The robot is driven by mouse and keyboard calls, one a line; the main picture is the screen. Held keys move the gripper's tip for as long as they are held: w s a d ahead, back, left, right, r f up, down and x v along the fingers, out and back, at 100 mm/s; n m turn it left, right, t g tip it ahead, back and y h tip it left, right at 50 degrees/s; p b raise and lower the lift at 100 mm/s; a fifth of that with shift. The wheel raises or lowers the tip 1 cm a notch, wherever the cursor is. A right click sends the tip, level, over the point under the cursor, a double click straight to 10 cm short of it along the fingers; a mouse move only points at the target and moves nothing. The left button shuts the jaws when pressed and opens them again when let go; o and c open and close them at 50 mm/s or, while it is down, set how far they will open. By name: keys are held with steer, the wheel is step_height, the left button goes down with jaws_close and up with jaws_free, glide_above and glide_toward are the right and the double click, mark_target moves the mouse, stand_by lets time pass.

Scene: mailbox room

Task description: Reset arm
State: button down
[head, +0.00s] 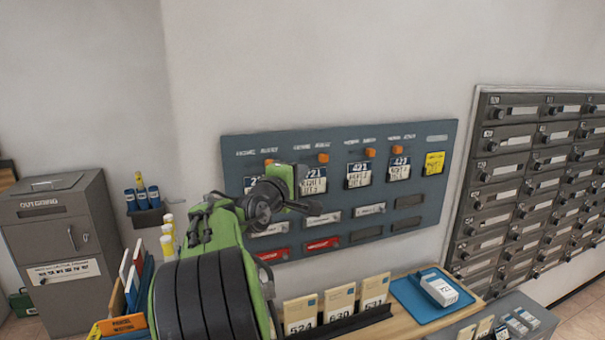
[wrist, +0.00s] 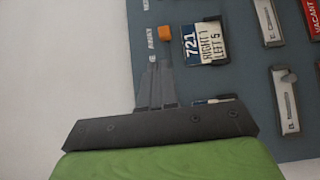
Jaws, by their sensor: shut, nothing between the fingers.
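My green and black arm rises from the bottom of the head view. My gripper (head: 314,208) is in front of the grey wall board (head: 342,145), shut and empty. In the wrist view my gripper (wrist: 157,78) shows its fingers together, pointing towards the board (wrist: 238,80). An orange hook (wrist: 166,33) and a hanging 721 card (wrist: 202,43) lie just past the fingertips there. I cannot tell the exact gap between the fingers and the board. My arm hides part of the board's left side.
Below the board, a wooden shelf (head: 404,322) holds numbered cards (head: 340,298) and a blue tray (head: 408,292) with a white box (head: 438,290). Grey mailboxes (head: 530,170) fill the right wall. A grey outgoing cabinet (head: 62,255) stands left. The wall above the board is clear.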

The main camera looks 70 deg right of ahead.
steer(key=w+a+f+t+y, duration=0.2)
steer(key=w+a+f+y, duration=0.15)
steer(key=a, duration=0.45)
steer(key=w+a+f+m+t+y+b, duration=0.1)
steer(key=w+a+f+t+y, duration=0.2)
steer(key=a, duration=0.4)
steer(key=w+a+f+t+y, duration=0.15)
steer(key=a+f+y, duration=0.25)
steer(key=a, duration=0.4)
steer(key=s+a+f+y, duration=0.4)
steer(key=s+a+f, duration=0.1)
steer(key=a, duration=0.7)
steer(key=s+a+f+n+y+b, duration=0.1)
steer(key=s+a+f+y, duration=0.2)
steer(key=a, duration=0.9)
steer(key=s+f+g, duration=0.1)
steer(key=s+f, duration=0.2)
steer(key=s, duration=0.2)
steer(key=shift+a+f+y, duration=0.2)
steer(key=shift+a+y, duration=0.05)
steer(key=shift+y, duration=0.1)
steer(key=shift+s, duration=0.15)
